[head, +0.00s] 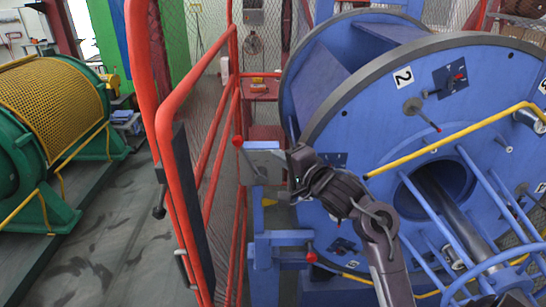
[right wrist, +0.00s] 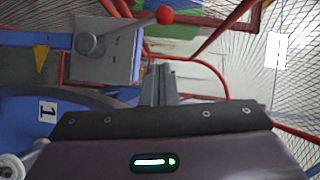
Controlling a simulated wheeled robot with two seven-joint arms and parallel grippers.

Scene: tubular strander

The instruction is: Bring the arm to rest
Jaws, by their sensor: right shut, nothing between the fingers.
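My right arm reaches in from the lower right in the head view, in front of the blue drum (head: 365,115). My right gripper (head: 291,160) is at its end, just right of a grey control box (head: 262,160) with a red-knobbed lever (head: 238,141). In the right wrist view my right gripper (right wrist: 158,72) is shut with nothing in it. The grey box (right wrist: 118,55) and the red knob (right wrist: 165,15) show beyond the fingers, apparently apart from them. My left gripper is not in view.
An open red mesh gate (head: 165,120) stands left of the box. Yellow and blue rails (head: 450,143) cross the drum's front at the right. A green machine with a yellow mesh guard (head: 60,105) stands at far left. The grey floor (head: 110,220) between is clear.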

